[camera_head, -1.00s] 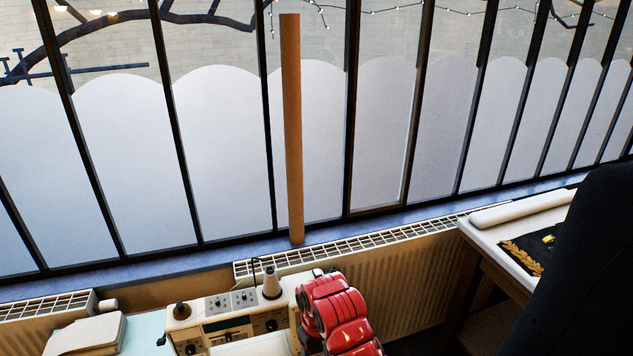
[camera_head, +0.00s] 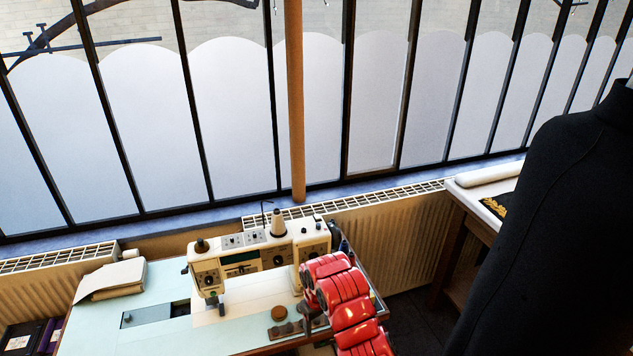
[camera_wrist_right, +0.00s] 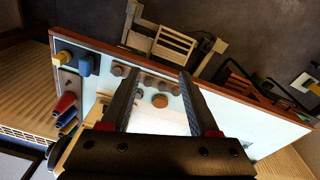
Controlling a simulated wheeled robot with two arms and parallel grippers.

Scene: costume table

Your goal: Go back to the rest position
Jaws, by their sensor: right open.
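My right arm, red and jointed, comes in from the bottom of the head view beside the sewing machine. My right gripper (camera_head: 294,326) points left over the pale table (camera_head: 240,340). In the right wrist view my right gripper (camera_wrist_right: 158,75) has its two dark fingers spread apart, with nothing between them but the tabletop and round brown pieces farther below. My left gripper is not in view.
A cream sewing machine (camera_head: 262,256) stands close behind my right arm. A round brown piece (camera_head: 278,313) lies near the gripper. Folded cloth (camera_head: 110,280) lies at left. A black-clothed dress form (camera_head: 560,220) fills the right side. A radiator (camera_head: 390,240) is behind.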

